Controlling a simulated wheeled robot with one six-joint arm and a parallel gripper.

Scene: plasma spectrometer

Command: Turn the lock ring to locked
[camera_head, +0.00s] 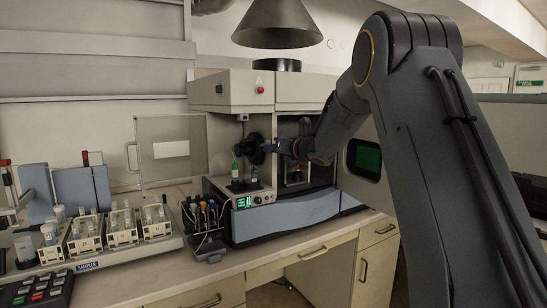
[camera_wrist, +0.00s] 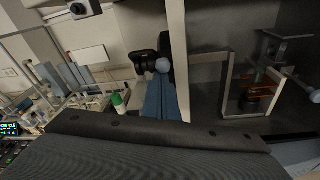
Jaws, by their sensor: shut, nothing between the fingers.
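A dark round fitting (camera_head: 249,150), which looks like the lock ring, sits in the open left bay of the spectrometer (camera_head: 230,88). It also shows in the wrist view as a black round part (camera_wrist: 147,63) with a pale round knob beside it. My gripper (camera_head: 268,148) is shut and empty, level with the fitting and just to its right. From this angle I cannot tell whether they touch. The gripper and arm partly hide the fitting's right side. Any lock marking is too small to read.
A clear door (camera_head: 165,150) stands open at the left, and a door with a dark window (camera_head: 364,158) at the right.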

